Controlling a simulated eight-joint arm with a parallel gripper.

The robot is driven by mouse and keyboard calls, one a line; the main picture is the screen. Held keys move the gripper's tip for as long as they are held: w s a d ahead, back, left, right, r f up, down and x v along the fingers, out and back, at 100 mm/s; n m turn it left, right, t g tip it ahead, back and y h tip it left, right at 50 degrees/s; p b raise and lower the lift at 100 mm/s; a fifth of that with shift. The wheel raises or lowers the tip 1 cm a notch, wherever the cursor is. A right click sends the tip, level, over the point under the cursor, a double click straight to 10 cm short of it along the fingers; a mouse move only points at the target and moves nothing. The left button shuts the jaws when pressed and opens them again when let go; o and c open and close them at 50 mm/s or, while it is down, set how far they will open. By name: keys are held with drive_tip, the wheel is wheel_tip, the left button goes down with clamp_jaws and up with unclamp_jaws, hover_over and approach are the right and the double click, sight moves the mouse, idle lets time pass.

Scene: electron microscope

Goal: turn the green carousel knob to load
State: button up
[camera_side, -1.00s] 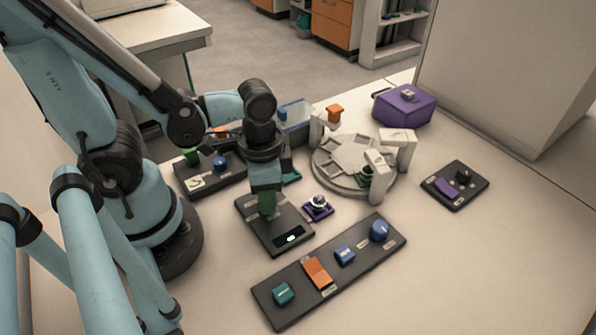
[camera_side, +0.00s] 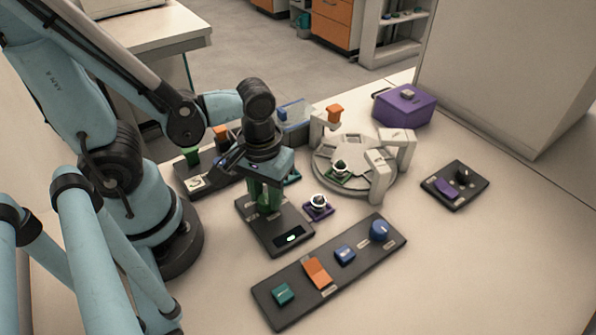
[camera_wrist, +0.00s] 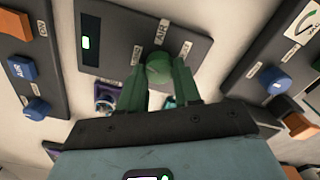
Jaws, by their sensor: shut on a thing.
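The green carousel knob (camera_wrist: 159,68) sits on a dark panel (camera_side: 284,240) with a small lit display. My gripper (camera_wrist: 158,84) points down at this panel, with its two green fingers shut on either side of the knob. In the side view my gripper (camera_side: 266,206) mostly hides the knob. Small white labels surround the knob in the wrist view; one appears to read AIR, the others are hard to read. The round grey carousel (camera_side: 327,157) stands behind and right of the panel. A green holder (camera_side: 337,177) with a dark round piece sits at its front left.
A purple holder (camera_side: 319,211) with a ringed piece is just right of the panel. A long control panel (camera_side: 362,254) lies in front. White posts (camera_side: 380,178) stand at the carousel. A purple box (camera_side: 405,108) is behind, and a small panel (camera_side: 470,197) lies right.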

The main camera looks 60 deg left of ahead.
sight(266, 197)
drive_tip(key=shift+n, duration=1.5)
drive_tip(key=o, duration=1.1)
drive_tip(key=shift+c, duration=0.2)
drive_tip(key=shift+r, duration=0.15)
wheel_tip(266, 197, up, 12)
